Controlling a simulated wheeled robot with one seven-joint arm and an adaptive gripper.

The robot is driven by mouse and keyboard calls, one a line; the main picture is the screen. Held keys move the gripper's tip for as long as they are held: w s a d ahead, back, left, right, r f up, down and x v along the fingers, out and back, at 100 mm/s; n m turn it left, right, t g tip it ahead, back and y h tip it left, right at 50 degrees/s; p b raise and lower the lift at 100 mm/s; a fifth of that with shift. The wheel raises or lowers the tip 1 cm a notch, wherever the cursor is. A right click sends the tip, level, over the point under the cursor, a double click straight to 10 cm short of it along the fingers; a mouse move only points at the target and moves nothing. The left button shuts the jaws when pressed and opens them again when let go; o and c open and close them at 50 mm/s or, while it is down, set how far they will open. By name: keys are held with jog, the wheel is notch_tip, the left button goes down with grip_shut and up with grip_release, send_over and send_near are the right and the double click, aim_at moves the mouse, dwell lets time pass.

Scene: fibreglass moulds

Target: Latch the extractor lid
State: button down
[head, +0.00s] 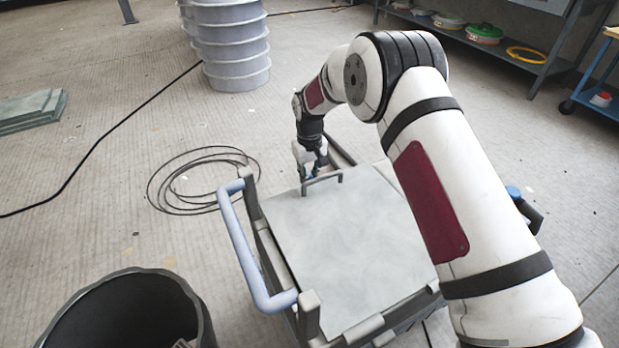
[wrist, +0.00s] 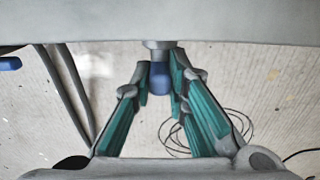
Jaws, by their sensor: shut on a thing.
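The extractor lid (head: 350,240) is a flat grey panel on a wheeled unit in the head view and looks closed. My gripper (head: 313,170) is at that far edge. In the wrist view the lid (wrist: 90,22) fills the top. Below its edge is a blue knob (wrist: 160,79) on a grey stem, seemingly the latch. The green-padded fingers of my gripper (wrist: 160,88) are shut on this knob from both sides. The latch is hidden in the head view.
A blue-grey push handle (head: 240,245) sticks out on the unit's left. A black bin (head: 125,315) stands front left. A coiled cable (head: 200,180) lies on the floor left of the unit. Grey stacked rings (head: 228,45) stand behind. Dark hoses (wrist: 62,90) run beside my fingers.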

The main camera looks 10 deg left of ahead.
jog(key=shift+s+a, duration=0.1)
jog(key=shift+s, duration=0.05)
jog(key=shift+s+a+f+t+h, duration=0.15)
jog(key=shift+t+h, duration=0.5)
jog(key=shift+h, duration=0.4)
jog(key=shift+s+a+f+t+h, duration=0.1)
jog(key=shift+s+a+t+h, duration=0.1)
jog(key=shift+t+h, duration=0.65)
jog(key=shift+s+a+f+t+h, duration=0.15)
jog(key=shift+t+h, duration=0.35)
jog(key=shift+h, duration=0.7)
jog(key=shift+b, duration=0.3)
jog(key=c, duration=1.6)
grip_release()
jog(key=shift+o, duration=0.2)
jog(key=shift+a, duration=0.1)
